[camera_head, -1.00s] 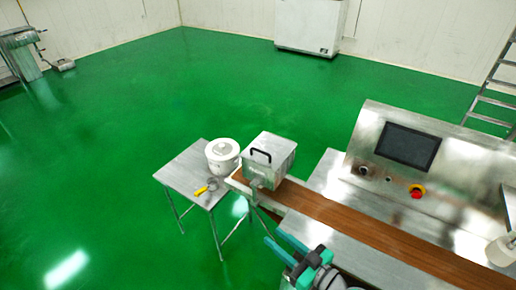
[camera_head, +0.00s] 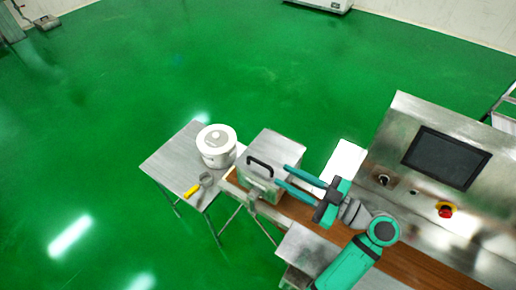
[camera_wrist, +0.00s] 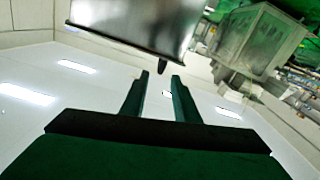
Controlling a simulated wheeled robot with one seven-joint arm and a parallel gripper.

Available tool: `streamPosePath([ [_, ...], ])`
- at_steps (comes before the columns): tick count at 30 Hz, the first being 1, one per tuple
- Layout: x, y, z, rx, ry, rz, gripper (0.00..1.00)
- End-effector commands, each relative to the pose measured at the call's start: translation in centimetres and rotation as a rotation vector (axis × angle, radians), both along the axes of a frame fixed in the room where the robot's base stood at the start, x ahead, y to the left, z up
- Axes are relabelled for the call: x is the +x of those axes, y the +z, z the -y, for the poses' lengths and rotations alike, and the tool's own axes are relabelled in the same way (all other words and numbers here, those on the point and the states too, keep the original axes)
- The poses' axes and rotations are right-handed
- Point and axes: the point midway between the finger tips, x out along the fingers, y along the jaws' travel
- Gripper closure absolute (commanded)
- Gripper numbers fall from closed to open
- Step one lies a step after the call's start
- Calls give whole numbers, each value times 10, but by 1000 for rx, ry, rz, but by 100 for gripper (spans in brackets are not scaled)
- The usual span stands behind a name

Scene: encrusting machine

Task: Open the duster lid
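The duster is a metal box (camera_head: 268,160) at the left end of the brown conveyor belt. A black handle (camera_head: 260,166) stands on its lid, which looks shut. My gripper (camera_head: 281,175) is open at the right of the box, its two teal fingers pointing left towards the handle. In the head view the fingertips overlap the box's right side; I cannot tell whether they touch it. In the wrist view my gripper (camera_wrist: 160,75) is open, with a grey metal surface ahead and a small dark piece just beyond the fingertips, perhaps the handle.
A side table (camera_head: 165,160) left of the box holds a white lidded pot (camera_head: 216,150) and a yellow-handled tool (camera_head: 193,190). The belt (camera_head: 420,265) runs right, below a control panel with a dark screen (camera_head: 440,157) and red button (camera_head: 445,211).

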Motion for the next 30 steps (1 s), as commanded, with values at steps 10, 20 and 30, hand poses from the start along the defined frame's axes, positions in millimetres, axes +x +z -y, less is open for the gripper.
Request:
streamPosePath([
  [10,23,0,-44,-1,7,-1,72],
  [20,48,0,-84,-1,3,0,72],
  [30,53,0,-93,-1,0,0,72],
])
